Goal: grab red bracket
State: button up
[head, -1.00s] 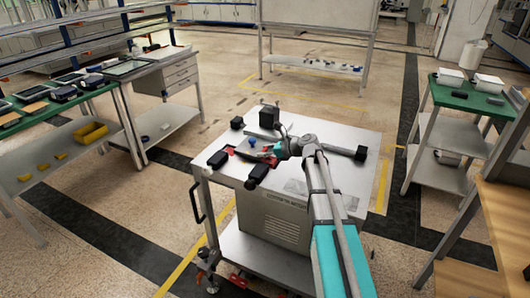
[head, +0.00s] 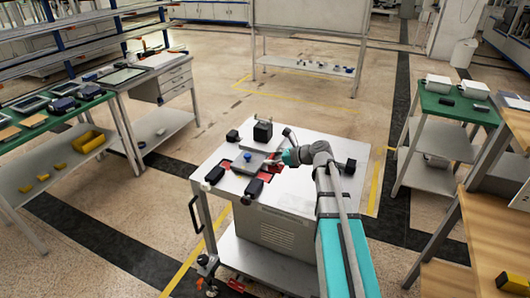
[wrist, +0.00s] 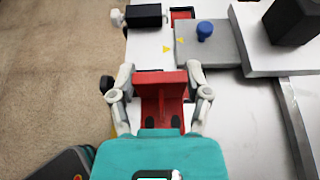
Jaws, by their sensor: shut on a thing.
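The red bracket (wrist: 162,88) is between the two fingers of my gripper (wrist: 160,76) in the wrist view. The fingers press on its left and right sides, and its lower part runs down toward the teal palm. In the head view my gripper (head: 278,161) is low over the white cart top, with the red bracket (head: 275,168) at its tip. Whether the bracket still touches the cart top is hard to tell.
On the white cart (head: 320,148) a grey plate with a blue knob (wrist: 204,31) lies close beyond the bracket. A dark block (head: 263,131) stands behind it. Black clamps (head: 253,187) sit around the plate. Another red piece (wrist: 182,14) shows beside a black clamp. The cart's right side has free room.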

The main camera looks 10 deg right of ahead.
jog(key=s, duration=0.1)
jog(key=s+d+r+p, duration=0.1)
jog(key=s, duration=0.1)
jog(key=s+d+r, duration=0.1)
jog(key=s, duration=0.1)
jog(key=shift+r+p, duration=0.15)
jog(key=shift+p, duration=0.25)
